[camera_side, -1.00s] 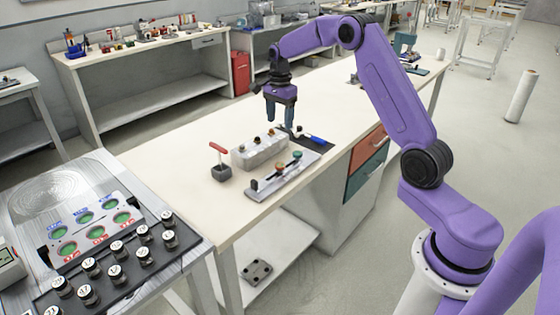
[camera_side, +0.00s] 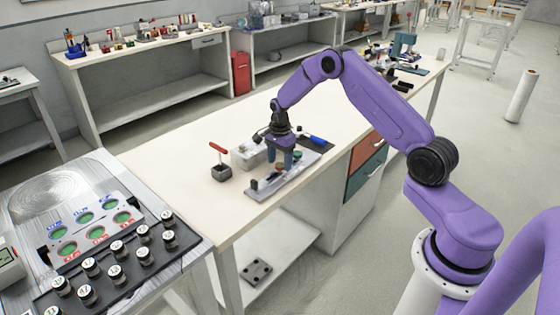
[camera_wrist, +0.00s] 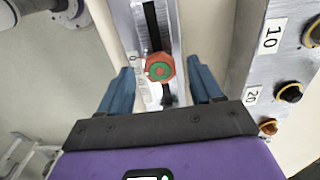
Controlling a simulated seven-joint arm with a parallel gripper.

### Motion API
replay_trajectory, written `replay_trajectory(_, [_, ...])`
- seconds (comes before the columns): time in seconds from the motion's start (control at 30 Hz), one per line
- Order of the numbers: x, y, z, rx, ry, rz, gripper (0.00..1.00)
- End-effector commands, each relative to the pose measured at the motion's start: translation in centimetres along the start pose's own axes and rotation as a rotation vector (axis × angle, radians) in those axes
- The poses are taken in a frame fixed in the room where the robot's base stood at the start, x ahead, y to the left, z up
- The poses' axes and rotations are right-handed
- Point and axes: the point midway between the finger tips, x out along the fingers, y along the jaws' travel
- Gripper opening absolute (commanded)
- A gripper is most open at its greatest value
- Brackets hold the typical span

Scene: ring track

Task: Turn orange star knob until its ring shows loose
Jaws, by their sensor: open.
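The orange star knob (camera_wrist: 159,68) sits on the slotted metal track (camera_wrist: 167,22) in the wrist view, with a green ring around a small orange centre on its top. My gripper (camera_side: 280,165) is over the same track in the side view, pointing down. Its two blue fingers stand apart, one on each side of the knob in the wrist view, with visible gaps between them and the knob. I cannot tell how high the fingertips are relative to the knob. A teal knob (camera_side: 298,155) shows on the track just right of the fingers.
A metal block (camera_wrist: 275,70) with knobs and labels 10 and 20 stands alongside the track. A red-handled switch (camera_side: 219,150) is left of the track. A blue-handled tool (camera_side: 314,140) lies on a dark mat to the right. The bench's far left is clear.

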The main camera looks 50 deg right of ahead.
Motion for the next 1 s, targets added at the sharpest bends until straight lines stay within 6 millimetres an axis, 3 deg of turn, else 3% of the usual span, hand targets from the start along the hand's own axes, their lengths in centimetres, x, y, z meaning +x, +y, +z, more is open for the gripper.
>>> replay_trajectory(0.33, [0.41, 0.00, -0.04, 0.001, 0.000, -0.001, 0.65])
replay_trajectory(0.37, [0.41, 0.00, -0.04, 0.001, 0.000, -0.001, 0.58])
replay_trajectory(0.5, [0.40, 0.01, -0.03, 0.001, 0.000, -0.001, 0.13])
replay_trajectory(0.53, [0.40, 0.01, -0.03, 0.000, 0.000, 0.000, 0.09])
replay_trajectory(1.0, [0.38, 0.01, -0.01, -0.100, 0.000, 0.000, 0.09])
